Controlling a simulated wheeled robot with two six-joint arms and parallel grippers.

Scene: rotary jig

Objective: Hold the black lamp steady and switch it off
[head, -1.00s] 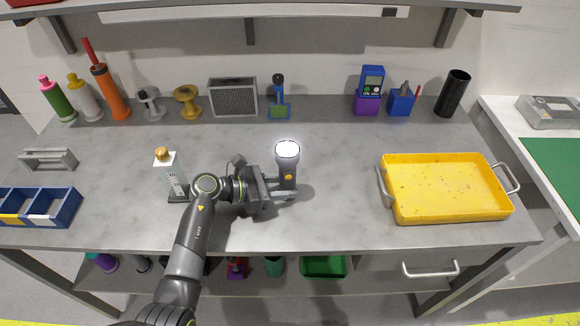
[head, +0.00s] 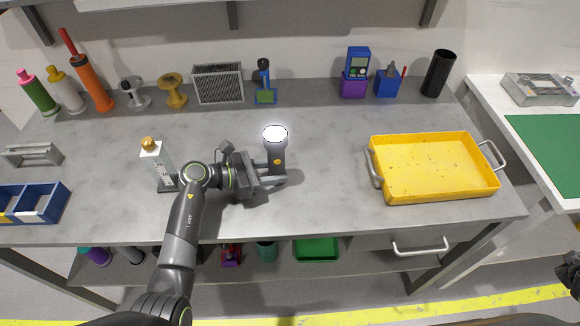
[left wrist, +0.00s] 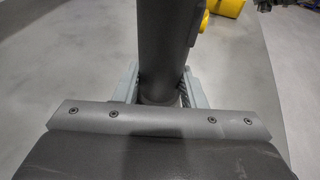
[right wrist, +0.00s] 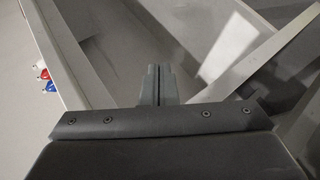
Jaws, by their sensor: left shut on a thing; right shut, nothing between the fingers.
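The black lamp (head: 277,150) stands upright on the grey workbench, with its round top glowing white and an orange-yellow button on its side. My left gripper (head: 272,182) is shut around the lamp's lower body from the left. In the left wrist view the lamp's dark cylinder (left wrist: 165,45) sits between the fingers (left wrist: 160,92). My right gripper (right wrist: 158,85) is shut and empty in its wrist view, away from the lamp. A dark part of my right arm shows at the right edge of the head view.
A white bottle with a gold cap (head: 153,160) stands close to my left forearm. A yellow tray (head: 434,193) lies to the right, with clear bench between it and the lamp. Blue bins (head: 45,205) are at far left. Tools and a grey mesh box (head: 218,84) line the back.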

